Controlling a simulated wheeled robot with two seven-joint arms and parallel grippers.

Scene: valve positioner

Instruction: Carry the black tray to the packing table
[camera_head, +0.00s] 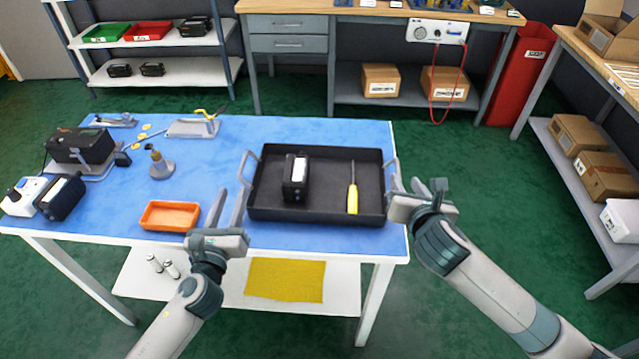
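A wooden table (625,72) with open cartons at the right edge looks like the packing table.
An orange bin (169,215) lies left of my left gripper. A brass-topped fitting (160,165) and black devices (80,146) stand on the bench's left. A red bin (518,75) stands behind. Green floor (490,165) is clear between bench and right table.

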